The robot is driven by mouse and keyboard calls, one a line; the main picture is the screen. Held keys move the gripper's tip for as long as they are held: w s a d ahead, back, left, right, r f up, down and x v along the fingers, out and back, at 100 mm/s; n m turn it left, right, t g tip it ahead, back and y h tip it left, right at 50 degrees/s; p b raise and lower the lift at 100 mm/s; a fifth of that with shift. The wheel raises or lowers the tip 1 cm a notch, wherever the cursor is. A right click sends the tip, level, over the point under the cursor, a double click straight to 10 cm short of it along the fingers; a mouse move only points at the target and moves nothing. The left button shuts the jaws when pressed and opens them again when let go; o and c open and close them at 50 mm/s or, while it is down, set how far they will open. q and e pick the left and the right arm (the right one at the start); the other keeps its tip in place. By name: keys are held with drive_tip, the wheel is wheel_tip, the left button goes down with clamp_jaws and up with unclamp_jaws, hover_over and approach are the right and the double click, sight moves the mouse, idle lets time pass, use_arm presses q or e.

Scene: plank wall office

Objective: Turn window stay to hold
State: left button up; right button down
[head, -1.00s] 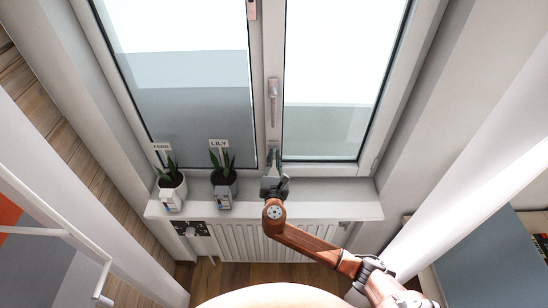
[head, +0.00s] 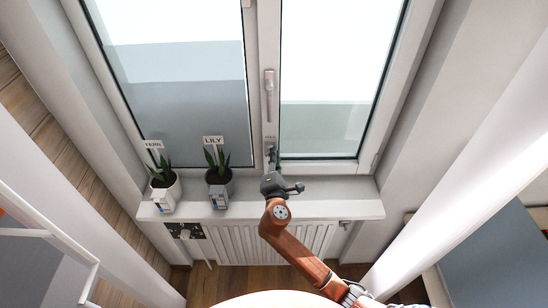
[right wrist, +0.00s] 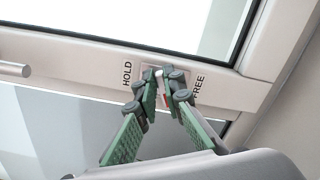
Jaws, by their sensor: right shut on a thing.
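The window stay (right wrist: 158,74) is a small, pale lever on the white frame in the right wrist view, mostly hidden by my fingers. A HOLD label (right wrist: 127,74) is left of it and a FREE label (right wrist: 198,86) right of it. My right gripper (right wrist: 163,86), with green-padded fingers, is shut on the stay. In the head view my right gripper (head: 272,158) reaches up to the foot of the middle window post, where the stay is too small to make out. My left gripper is not in view.
A window handle (head: 269,92) hangs on the post above. Two potted plants, FERN (head: 166,192) and LILY (head: 219,186), stand on the sill (head: 340,203) left of my arm. The sill to the right is bare. A radiator (head: 230,243) is below.

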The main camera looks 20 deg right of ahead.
drive_tip(key=m+b, duration=0.1)
drive_tip(key=m, duration=0.1)
drive_tip(key=f+m+b, duration=0.1)
drive_tip(key=m, duration=0.2)
drive_tip(key=shift+d+b, duration=0.15)
drive_tip(key=shift+b, duration=0.2)
drive_tip(key=shift+m, duration=0.3)
drive_tip(key=c, duration=2)
unclamp_jaws()
drive_tip(key=shift+c, duration=0.2)
drive_tip(key=v, duration=1.2)
drive_tip(key=shift+s+r, duration=0.1)
